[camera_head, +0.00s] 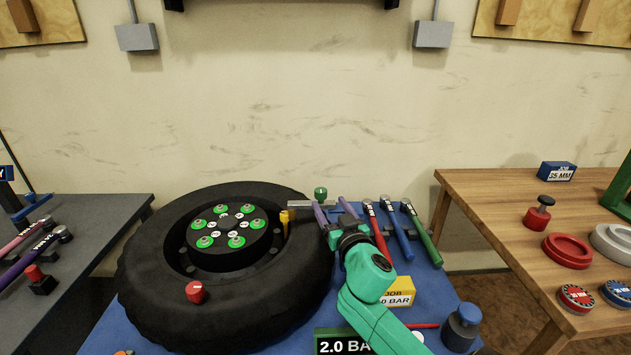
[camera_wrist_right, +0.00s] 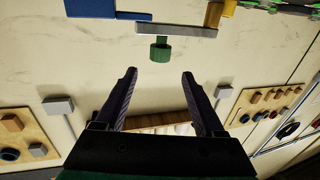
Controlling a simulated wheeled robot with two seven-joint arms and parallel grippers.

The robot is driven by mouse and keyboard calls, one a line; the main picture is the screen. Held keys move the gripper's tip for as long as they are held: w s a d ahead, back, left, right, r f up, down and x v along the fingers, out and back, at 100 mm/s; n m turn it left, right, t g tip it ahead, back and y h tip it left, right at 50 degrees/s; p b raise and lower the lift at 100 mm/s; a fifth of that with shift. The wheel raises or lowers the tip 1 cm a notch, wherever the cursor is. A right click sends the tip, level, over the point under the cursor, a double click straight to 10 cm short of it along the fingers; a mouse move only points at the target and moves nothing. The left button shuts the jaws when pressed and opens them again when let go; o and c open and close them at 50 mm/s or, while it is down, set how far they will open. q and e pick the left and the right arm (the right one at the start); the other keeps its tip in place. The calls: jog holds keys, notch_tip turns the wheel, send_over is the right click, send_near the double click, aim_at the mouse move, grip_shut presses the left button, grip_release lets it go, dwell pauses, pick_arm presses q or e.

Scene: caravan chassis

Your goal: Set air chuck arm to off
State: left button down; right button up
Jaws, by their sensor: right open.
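The air chuck arm (camera_head: 303,203) is a short grey bar beside the wheel's right rim. A yellow-orange post (camera_head: 284,217) stands at its left end, and a green knob (camera_head: 321,192) stands at its right end. In the right wrist view the grey bar (camera_wrist_right: 176,31) runs across the top, with the green knob (camera_wrist_right: 160,49) centred beyond the fingertips. My right gripper (camera_head: 333,206) is open and empty. Its two dark fingers (camera_wrist_right: 159,75) point towards the knob, with a visible gap to it. My left gripper is not in view.
A large black tyre (camera_head: 300,285) with green-marked hub nuts lies on the blue table. Several coloured-handled tools (camera_head: 396,230) lie right of my gripper. A wooden table (camera_head: 480,195) stands to the right.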

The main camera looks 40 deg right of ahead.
aim_at(319, 188)
jog(key=x, duration=0.4)
jog(key=shift+w+d+r+p, duration=0.1)
jog(key=shift+w+r+p, duration=0.05)
jog(key=shift+r+p, duration=0.2)
jog(key=x, duration=0.4)
jog(key=f+x, duration=0.1)
jog(key=x, duration=0.1)
jog(key=shift+w, duration=0.1)
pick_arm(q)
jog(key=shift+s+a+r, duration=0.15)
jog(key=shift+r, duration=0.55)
pick_arm(e)
jog(key=shift+w+d+r, duration=0.15)
jog(key=shift+w, duration=0.15)
grip_shut()
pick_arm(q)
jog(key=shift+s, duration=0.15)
